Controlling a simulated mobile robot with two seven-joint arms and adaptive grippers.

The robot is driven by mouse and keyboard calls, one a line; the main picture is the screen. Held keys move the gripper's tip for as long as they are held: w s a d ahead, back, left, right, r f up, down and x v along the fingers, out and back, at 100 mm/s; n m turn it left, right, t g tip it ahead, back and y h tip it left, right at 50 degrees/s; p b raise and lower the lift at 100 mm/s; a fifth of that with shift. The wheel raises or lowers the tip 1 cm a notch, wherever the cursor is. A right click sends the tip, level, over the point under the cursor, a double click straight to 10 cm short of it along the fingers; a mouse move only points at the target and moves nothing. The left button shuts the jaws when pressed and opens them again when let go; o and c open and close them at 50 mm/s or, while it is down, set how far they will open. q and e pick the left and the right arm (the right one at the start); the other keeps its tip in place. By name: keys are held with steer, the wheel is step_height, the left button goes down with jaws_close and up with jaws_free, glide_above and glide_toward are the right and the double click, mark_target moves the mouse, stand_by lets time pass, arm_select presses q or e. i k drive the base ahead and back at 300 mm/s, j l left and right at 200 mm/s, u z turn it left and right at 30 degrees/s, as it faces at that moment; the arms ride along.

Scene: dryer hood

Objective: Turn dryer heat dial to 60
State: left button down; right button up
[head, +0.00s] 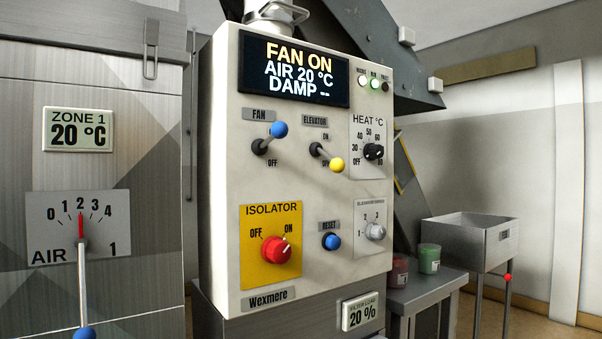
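The heat dial (373,152) is a small black knob on the right side of the control panel (225,200), under the label HEAT °C. Its scale runs from OFF through 30, 40, 50 and 60 to a mark at lower right that looks like 80. The knob's white pointer is too small to read with certainty. The display (293,70) above reads FAN ON, AIR 20 °C, DAMP. Neither of my grippers is in view, and nothing touches the dial.
The blue-tipped fan lever (278,130) is up; the yellow-tipped elevator lever (336,164) is down. The red isolator knob (276,249), blue reset button (331,241) and grey elevator speed knob (375,231) sit below. An air lever (82,270) is at left, a side table (425,288) at right.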

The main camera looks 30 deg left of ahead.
mark_target(371, 152)
steer(key=i+l, duration=0.2)
steer(key=l, duration=0.2)
steer(key=i+l, duration=0.2)
steer(key=l, duration=0.2)
steer(key=i+l, duration=0.2)
steer(key=l, duration=0.25)
